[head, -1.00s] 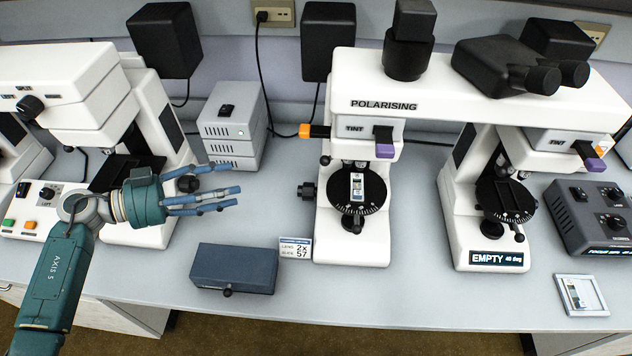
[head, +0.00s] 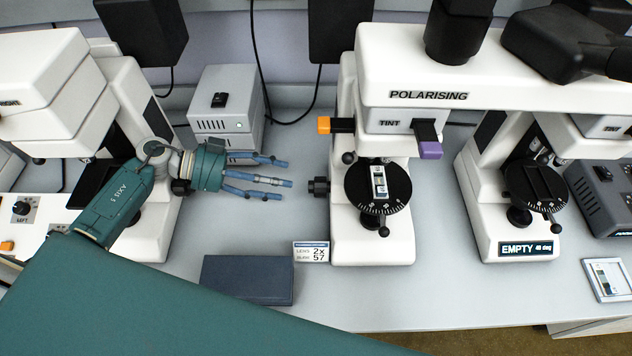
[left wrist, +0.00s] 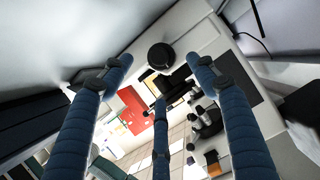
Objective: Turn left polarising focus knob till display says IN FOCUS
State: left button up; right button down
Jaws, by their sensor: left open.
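The polarising microscope (head: 385,245) is white and stands right of centre in the head view. Its left focus knob (head: 318,187), small and black, sticks out from the left side of the stand. My left gripper (head: 284,180) is open and empty, its blue fingers pointing right at the knob, with a short gap between them. In the left wrist view, a round black knob (left wrist: 161,56) shows beyond the spread fingers (left wrist: 165,90). The second stand's display (head: 525,248) reads EMPTY 48 deg. My right gripper is not in view.
A dark blue box (head: 247,280) and a small card (head: 311,252) lie on the bench below the fingers. A grey power unit (head: 225,110) stands behind them. Another white microscope (head: 150,235) is at left. A dark control box (head: 605,205) at right is cut off.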

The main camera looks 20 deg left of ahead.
aim_at(311, 187)
pick_arm(q)
jog(key=p+x, duration=0.1)
jog(key=x, duration=0.7)
jog(key=shift+w+d, duration=0.15)
jog(key=shift+d+f, duration=0.15)
jog(key=shift+d, duration=0.1)
jog(key=shift+w, duration=0.1)
jog(key=c, duration=1)
jog(key=shift+a+f, duration=0.1)
jog(key=shift+c, duration=0.4)
